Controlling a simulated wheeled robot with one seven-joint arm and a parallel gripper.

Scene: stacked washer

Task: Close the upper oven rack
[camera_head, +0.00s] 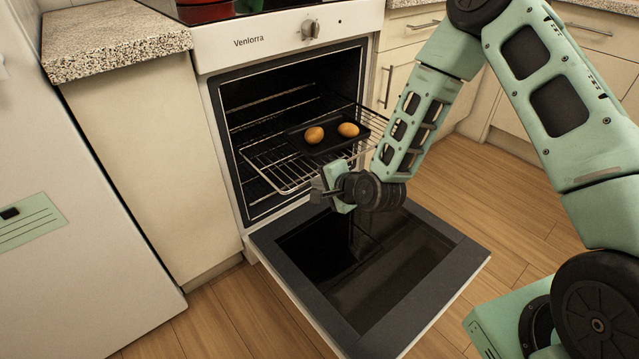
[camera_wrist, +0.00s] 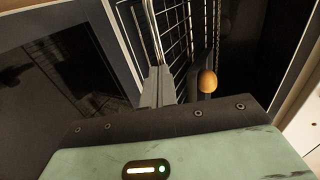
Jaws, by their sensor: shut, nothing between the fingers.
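The upper oven rack (camera_head: 266,163) is a wire grid pulled partway out of the open oven (camera_head: 285,95). A dark tray (camera_head: 318,148) lies on it with two yellow-brown round items (camera_head: 314,135) on top. My gripper (camera_head: 320,190) is at the rack's front edge, low over the open door. In the wrist view the two grey fingers (camera_wrist: 157,86) are together, with the rack's front bar (camera_wrist: 152,32) right at their tips. I cannot tell whether they touch it. Nothing shows between the fingers. One round item (camera_wrist: 207,81) also shows in the wrist view.
The oven door (camera_head: 375,265) is folded down flat beneath the rack and my arm. A cabinet with a speckled counter (camera_head: 115,40) stands to the left, beside a white appliance (camera_head: 70,200). Drawers (camera_head: 405,65) are to the right. Wooden floor (camera_head: 480,205) is clear around the door.

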